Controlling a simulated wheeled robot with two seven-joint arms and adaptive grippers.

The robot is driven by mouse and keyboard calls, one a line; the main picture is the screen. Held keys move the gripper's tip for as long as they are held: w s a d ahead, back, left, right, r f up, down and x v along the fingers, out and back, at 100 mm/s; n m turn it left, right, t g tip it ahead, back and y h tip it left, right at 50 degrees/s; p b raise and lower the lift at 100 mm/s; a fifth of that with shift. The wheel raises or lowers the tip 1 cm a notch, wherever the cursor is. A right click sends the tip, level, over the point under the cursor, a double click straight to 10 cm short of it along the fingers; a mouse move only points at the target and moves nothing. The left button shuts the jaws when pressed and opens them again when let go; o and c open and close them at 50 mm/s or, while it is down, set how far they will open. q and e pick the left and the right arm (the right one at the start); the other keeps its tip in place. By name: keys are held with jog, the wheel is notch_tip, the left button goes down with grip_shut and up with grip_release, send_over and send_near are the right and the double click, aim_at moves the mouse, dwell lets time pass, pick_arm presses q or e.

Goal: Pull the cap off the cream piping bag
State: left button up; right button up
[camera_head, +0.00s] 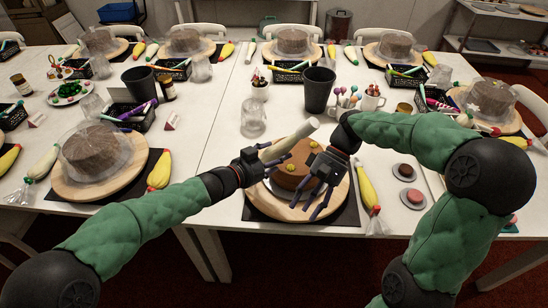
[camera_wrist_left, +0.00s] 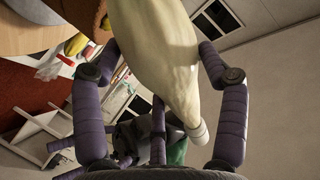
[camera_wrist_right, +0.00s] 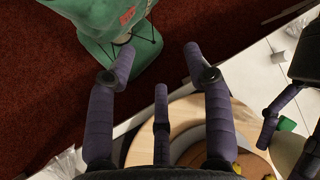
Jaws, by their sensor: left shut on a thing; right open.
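The cream piping bag (camera_head: 292,139) is held above the cake turntable and slants up to the right in the head view. It fills the upper middle of the left wrist view (camera_wrist_left: 158,50). A pale cap (camera_wrist_left: 198,134) shows at its narrow end there, close to the fingers. My left gripper (camera_head: 262,160) is shut on the bag. My right gripper (camera_head: 322,192) is open and empty, fingers pointing down, just right of and below the left gripper. It hangs over the cake's right side, apart from the bag. The cap is not clear in the head view.
A brown cake (camera_head: 292,181) with yellow dots stands on a wooden turntable (camera_head: 278,207) below my grippers. A yellow piping bag (camera_head: 368,186) lies to its right. Behind are a clear glass (camera_head: 253,122), a black cup (camera_head: 319,88) and a mug (camera_head: 373,98). Bare table lies left of the turntable.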

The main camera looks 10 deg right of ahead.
notch_tip(320, 180, up, 6)
jog(key=d, duration=0.1)
jog(key=m+t+h, duration=0.1)
jog(key=t+h, duration=0.1)
jog(key=t, duration=0.7)
send_near(315, 122)
jog(key=f, duration=0.2)
jog(key=shift+a+r+x, duration=0.1)
jog(key=shift+a+x, duration=0.05)
jog(key=shift+x, duration=1.35)
jog(key=shift+a+r+x, duration=0.1)
jog(key=shift+a+x, duration=0.05)
jog(key=shift+x, duration=1.35)
jog(key=shift+a+r+x, duration=0.1)
jog(key=shift+a+x, duration=0.05)
jog(key=shift+x, duration=1.35)
jog(key=shift+w, duration=0.15)
grip_shut()
jog(key=shift+r, duration=0.1)
jog(key=shift+v, duration=2.85)
